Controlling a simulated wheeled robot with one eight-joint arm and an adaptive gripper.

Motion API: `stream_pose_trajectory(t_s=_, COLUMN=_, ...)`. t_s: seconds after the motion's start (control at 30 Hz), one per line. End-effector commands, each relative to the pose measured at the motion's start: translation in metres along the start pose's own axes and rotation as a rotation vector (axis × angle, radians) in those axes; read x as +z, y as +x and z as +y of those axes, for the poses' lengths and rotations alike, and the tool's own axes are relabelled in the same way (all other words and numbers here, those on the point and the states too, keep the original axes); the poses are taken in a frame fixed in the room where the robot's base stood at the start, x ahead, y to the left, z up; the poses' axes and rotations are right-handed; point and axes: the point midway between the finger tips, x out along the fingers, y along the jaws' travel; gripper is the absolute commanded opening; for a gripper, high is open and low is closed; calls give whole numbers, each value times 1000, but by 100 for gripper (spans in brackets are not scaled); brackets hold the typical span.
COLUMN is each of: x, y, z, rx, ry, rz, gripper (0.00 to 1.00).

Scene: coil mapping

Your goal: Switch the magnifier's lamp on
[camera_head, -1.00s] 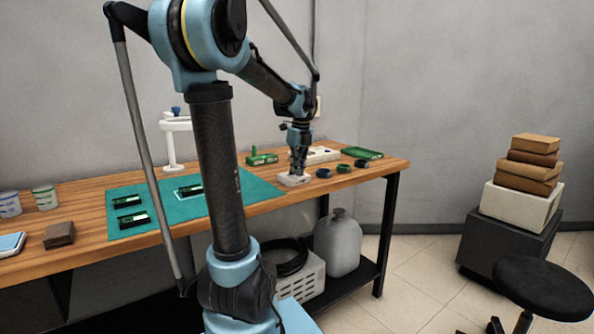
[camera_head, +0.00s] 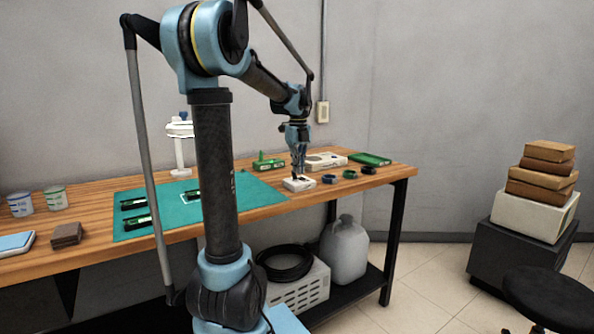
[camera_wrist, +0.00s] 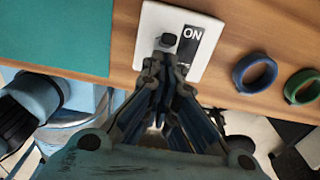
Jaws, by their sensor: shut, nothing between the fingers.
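The magnifier (camera_head: 181,150) is a white stand with a ring head and a blue knob, at the back of the bench behind the green mat. Its ring head looks bright white. A small white switch box (camera_head: 299,184) sits near the bench's front edge; the wrist view shows its face (camera_wrist: 205,62) with a black switch knob (camera_wrist: 169,40) beside a black label reading ON. My gripper (camera_head: 299,172) is shut and empty, pointing down just over the box. In the wrist view its fingertips (camera_wrist: 166,66) are right by the knob; I cannot tell whether they touch it.
Blue (camera_wrist: 254,73) and green (camera_wrist: 303,86) rings lie right of the box, with a dark ring (camera_head: 369,170) beyond. The green mat (camera_head: 262,196) carries several dark boards. A white device (camera_head: 326,161) and green boards (camera_head: 370,159) stand behind.

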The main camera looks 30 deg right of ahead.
Motion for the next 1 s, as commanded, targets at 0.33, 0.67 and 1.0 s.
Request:
stream_pose_trajectory(t_s=0.33, x=-1, y=-5, z=0, rx=0, ry=1, rz=0, gripper=0)
stream_pose_trajectory(t_s=0.67, x=-1, y=-16, z=0, rx=0, ry=1, rz=0, gripper=0)
stream_pose_trajectory(t_s=1.0, x=-3, y=-17, z=0, rx=0, ry=1, rz=0, gripper=0)
